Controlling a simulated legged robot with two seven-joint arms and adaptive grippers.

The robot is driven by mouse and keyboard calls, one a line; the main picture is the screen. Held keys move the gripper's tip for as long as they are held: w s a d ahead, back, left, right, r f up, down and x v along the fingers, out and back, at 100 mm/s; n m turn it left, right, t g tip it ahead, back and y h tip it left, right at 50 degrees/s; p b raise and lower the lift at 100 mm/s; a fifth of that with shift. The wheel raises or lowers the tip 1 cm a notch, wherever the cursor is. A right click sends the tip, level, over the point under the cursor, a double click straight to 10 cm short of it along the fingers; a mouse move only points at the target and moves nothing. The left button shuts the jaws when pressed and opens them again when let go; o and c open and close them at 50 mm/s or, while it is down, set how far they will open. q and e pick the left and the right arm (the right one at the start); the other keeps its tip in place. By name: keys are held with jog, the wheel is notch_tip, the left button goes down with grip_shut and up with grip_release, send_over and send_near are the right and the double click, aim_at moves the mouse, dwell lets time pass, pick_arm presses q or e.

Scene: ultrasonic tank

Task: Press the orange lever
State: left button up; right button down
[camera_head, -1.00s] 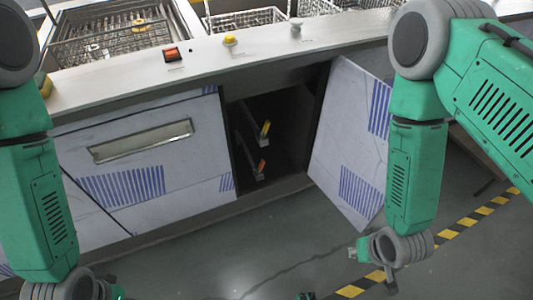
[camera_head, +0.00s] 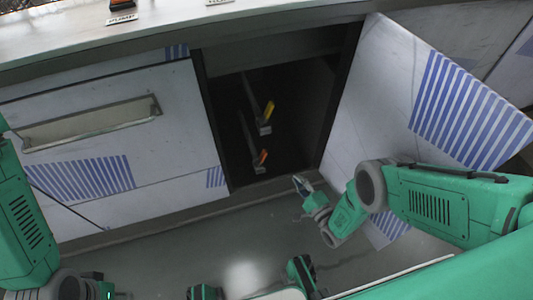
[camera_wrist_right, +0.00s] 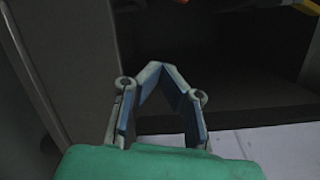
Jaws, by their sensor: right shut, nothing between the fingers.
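The orange lever (camera_head: 262,157) sits low inside the dark open cabinet bay, on the end of a grey pipe. A yellow lever (camera_head: 268,110) is above it on a similar pipe. My right gripper (camera_head: 302,184) is just outside the bay, below and right of the orange lever, apart from it. In the right wrist view the right gripper (camera_wrist_right: 162,68) has its fingertips together with nothing between them. Orange and yellow lever parts are cut off at that view's top edge. My left gripper (camera_head: 104,286) is low at the left, and its fingers are unclear.
The cabinet door (camera_head: 385,100) stands open right of the bay, close to my right forearm. A closed panel with a long handle (camera_head: 90,125) is on the left. The bay's bottom sill and side walls border the opening. The floor (camera_head: 240,240) in front is mostly clear.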

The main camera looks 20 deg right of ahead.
aim_at(262, 158)
jog(key=w+a+r+b, duration=0.2)
jog(key=w+a, duration=0.4)
jog(key=w, duration=0.4)
jog(key=shift+a+m+t+b, duration=0.25)
jog(key=shift+m+t+b, duration=0.05)
jog(key=shift+b, duration=0.3)
jog(key=shift+s+r, duration=0.1)
jog(key=shift+r, duration=0.05)
